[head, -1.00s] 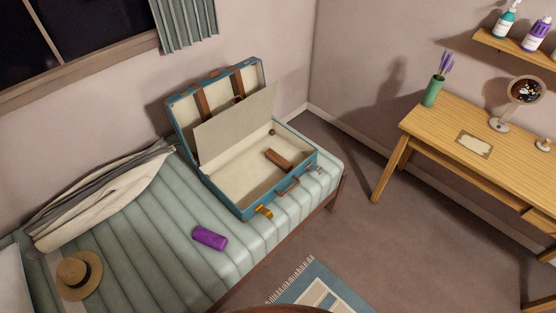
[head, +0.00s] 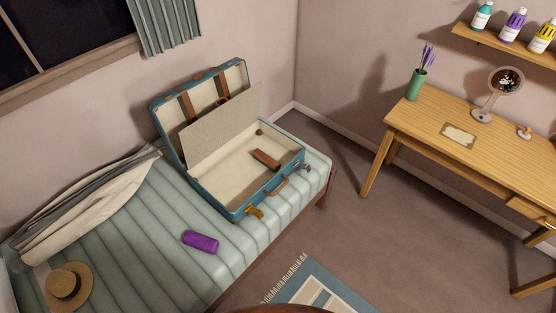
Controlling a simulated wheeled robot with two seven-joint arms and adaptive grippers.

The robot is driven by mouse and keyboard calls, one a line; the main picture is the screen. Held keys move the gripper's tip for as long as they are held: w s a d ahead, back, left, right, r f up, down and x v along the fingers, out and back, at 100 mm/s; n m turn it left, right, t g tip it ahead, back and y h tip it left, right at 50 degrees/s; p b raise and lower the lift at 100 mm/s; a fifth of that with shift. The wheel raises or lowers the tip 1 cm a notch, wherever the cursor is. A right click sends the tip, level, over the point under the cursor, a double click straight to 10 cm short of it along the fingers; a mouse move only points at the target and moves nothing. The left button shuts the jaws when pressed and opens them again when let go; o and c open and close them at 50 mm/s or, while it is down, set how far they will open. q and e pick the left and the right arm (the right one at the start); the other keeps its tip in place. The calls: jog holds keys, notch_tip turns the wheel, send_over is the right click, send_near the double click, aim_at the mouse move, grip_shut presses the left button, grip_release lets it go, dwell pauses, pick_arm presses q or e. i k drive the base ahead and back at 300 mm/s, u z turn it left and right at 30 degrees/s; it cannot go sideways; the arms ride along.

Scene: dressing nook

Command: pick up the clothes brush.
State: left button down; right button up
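A brown oblong object that looks like the clothes brush (head: 266,159) lies inside the open blue suitcase (head: 237,211), on its pale lining toward the right end. The suitcase stands on the bed with its lid up against the wall side. A pale divider panel leans up inside it, hiding part of the interior. Neither of my grippers is in view.
The bed (head: 150,270) also holds a purple roll (head: 201,242), a straw hat (head: 69,287) and a folded blanket (head: 90,205). A wooden desk (head: 490,150) with a green vase (head: 416,84) and round mirror (head: 505,82) stands right. Floor (head: 370,240) between is clear.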

aim_at(269, 162)
jog(key=z, duration=1.05)
jog(key=i, duration=1.1)
jog(key=u, duration=1.9)
